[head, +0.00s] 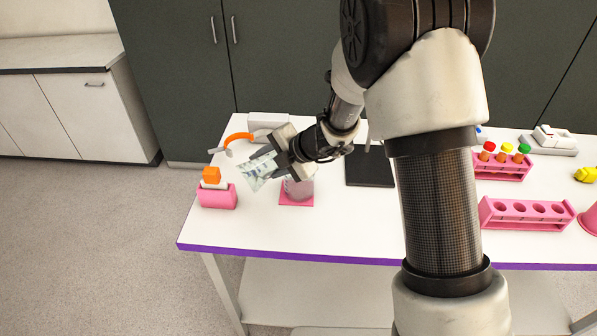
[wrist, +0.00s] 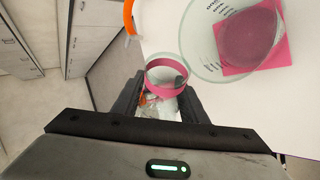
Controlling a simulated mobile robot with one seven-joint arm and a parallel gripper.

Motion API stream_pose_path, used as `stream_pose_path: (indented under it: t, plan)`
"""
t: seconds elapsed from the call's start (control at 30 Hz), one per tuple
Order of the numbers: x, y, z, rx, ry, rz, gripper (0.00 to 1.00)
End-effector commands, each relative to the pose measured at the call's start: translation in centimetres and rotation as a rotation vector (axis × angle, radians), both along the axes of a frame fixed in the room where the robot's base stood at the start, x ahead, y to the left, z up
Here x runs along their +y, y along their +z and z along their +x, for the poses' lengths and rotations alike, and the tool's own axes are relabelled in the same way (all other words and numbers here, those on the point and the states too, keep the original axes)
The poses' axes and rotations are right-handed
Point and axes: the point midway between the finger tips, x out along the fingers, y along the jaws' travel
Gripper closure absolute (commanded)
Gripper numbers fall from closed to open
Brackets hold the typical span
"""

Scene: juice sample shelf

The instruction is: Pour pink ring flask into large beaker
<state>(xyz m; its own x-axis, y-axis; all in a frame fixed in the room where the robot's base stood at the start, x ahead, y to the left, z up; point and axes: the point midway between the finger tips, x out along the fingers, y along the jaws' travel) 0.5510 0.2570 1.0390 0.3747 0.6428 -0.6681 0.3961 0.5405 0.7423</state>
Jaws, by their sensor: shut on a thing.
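My gripper (head: 277,152) is shut on the pink ring flask, a clear glass vessel (head: 258,172) that looks tilted in the head view. In the wrist view, the flask's pink ring (wrist: 166,92) shows between the two dark fingers (wrist: 160,104); its lower part is partly hidden. The large beaker (head: 299,188) stands upright on a pink mat (head: 291,203), just right of the flask in the head view. In the wrist view, the clear beaker (wrist: 205,45) with printed marks is up and right of the flask. Whether the flask's rim overlaps the beaker cannot be told.
A pink box (head: 217,197) with an orange-topped item stands left on the white table (head: 330,230). An orange curved thing (head: 236,138) is behind the flask. A dark plate (head: 371,170) lies right of the beaker. Pink racks (head: 527,216) stand at the right, one with capped tubes.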

Motion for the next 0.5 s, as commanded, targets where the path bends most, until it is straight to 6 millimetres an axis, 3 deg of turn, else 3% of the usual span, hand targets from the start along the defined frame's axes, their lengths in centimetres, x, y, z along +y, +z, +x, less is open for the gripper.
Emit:
stream_pose_path:
  t: [0.17, 0.5]
  plan:
    - [0.0, 0.1, 0.1, -0.011, -0.001, -0.007, 0.93]
    - [0.0, -2.2, 0.1, -0.131, 0.000, -0.157, 0.93]
